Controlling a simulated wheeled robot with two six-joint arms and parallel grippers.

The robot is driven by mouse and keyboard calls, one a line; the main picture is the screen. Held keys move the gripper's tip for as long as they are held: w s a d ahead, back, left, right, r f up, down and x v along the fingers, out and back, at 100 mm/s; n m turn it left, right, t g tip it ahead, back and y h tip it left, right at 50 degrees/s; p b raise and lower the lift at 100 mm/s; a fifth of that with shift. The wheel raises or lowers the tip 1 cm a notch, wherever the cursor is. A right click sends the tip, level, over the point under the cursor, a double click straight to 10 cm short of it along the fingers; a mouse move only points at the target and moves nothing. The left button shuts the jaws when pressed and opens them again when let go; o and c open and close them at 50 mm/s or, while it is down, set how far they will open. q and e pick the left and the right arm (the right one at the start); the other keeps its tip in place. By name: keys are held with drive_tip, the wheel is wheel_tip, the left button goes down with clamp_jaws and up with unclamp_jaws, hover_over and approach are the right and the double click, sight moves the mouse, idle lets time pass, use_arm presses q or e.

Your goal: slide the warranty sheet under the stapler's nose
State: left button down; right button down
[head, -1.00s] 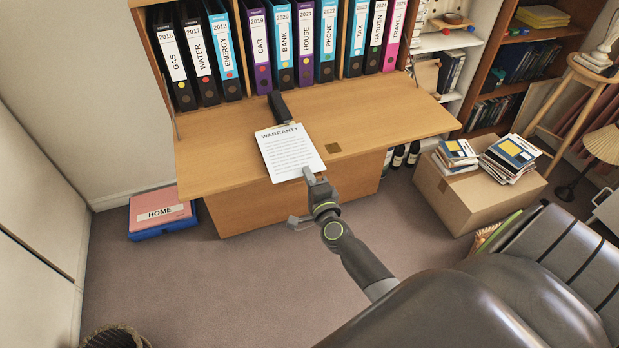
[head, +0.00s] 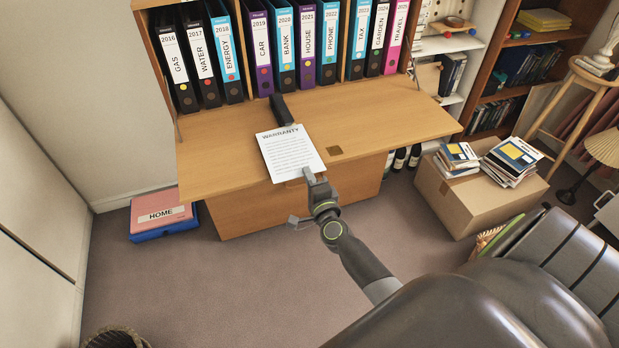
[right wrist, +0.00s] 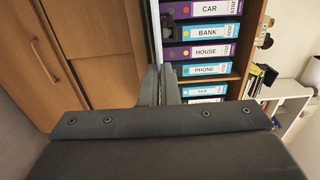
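The white warranty sheet (head: 290,153) lies at the front edge of the wooden desk flap, its near end jutting past the edge. The black stapler (head: 281,108) stands behind it, near end toward the sheet. The sheet's far edge meets the stapler's near end; I cannot tell if any paper is beneath it. My right gripper (head: 308,174) is at the sheet's near edge. In the right wrist view the two fingers (right wrist: 160,86) are close together with the sheet (right wrist: 156,35), seen nearly edge-on, between them. My left gripper is out of view.
A row of labelled binders (head: 282,45) stands behind the flap (head: 395,115). A cardboard box (head: 465,200) with magazines and a dark leather chair (head: 450,315) are to the right.

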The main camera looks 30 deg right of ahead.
drive_tip(key=shift+x, duration=1.5)
drive_tip(key=shift+f, duration=0.15)
idle(0.8)
